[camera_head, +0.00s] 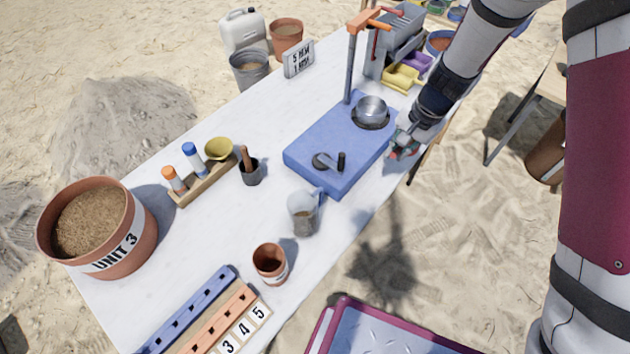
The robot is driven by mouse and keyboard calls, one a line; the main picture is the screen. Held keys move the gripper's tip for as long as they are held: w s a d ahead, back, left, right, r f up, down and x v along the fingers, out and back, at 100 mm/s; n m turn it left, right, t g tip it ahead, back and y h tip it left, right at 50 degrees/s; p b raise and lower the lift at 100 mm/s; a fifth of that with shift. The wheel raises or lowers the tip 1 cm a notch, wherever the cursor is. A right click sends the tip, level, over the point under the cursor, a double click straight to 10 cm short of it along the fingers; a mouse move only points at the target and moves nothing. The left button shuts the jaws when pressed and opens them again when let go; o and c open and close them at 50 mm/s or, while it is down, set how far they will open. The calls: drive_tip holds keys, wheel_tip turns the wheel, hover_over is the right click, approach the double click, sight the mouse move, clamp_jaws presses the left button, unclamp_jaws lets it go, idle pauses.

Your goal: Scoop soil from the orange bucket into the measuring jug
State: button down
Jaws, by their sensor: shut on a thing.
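The orange bucket (128,245), marked UNIT 3, stands at the table's left end and is full of brown soil (92,221). The clear measuring jug (303,214) stands upright near the front edge, its blue handle toward the blue board. Its lower part looks brownish; I cannot tell whether that is soil inside. A small grey round piece with a black upright part (341,162) is on the blue board (318,180); I cannot tell if it is a scoop. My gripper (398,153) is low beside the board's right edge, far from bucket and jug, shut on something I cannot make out.
A terracotta cup (270,265) stands in front of the jug. A metal bowl (371,110) sits on the blue board by a post. A dark pot (250,172) and a wooden bottle rack (205,183) stand between bucket and board. Slotted blocks (195,308) lie at the front.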

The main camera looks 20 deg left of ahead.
drive_tip(key=shift+s+a+m+p, duration=2.3)
drive_tip(key=shift+s+a+p, duration=1)
drive_tip(key=shift+s+a, duration=9.15)
drive_tip(key=shift+w+d+r+m+g+y+b, duration=0.1)
drive_tip(key=shift+w+d+r+g+y+b, duration=0.1)
drive_tip(key=shift+d+r+g+y, duration=0.5)
drive_tip(key=shift+w+d+r+m+g+y+b, duration=0.1)
drive_tip(key=shift+w+d+r+g+y, duration=0.15)
drive_tip(key=shift+r+g+y, duration=0.45)
drive_tip(key=shift+w+d+r+m+g+y+b, duration=0.15)
drive_tip(key=shift+d+r+g+y, duration=0.3)
drive_tip(key=shift+r+g, duration=0.55)
drive_tip(key=shift+d, duration=0.1)
drive_tip(key=shift+w+d+r+g+y+b, duration=0.2)
drive_tip(key=shift+w+d+g+y+b, duration=0.1)
drive_tip(key=shift+w+g+b, duration=0.15)
drive_tip(key=shift+w+d+r+g+y+b, duration=0.15)
drive_tip(key=shift+w+g+y+b, duration=0.15)
drive_tip(key=shift+g+b, duration=0.15)
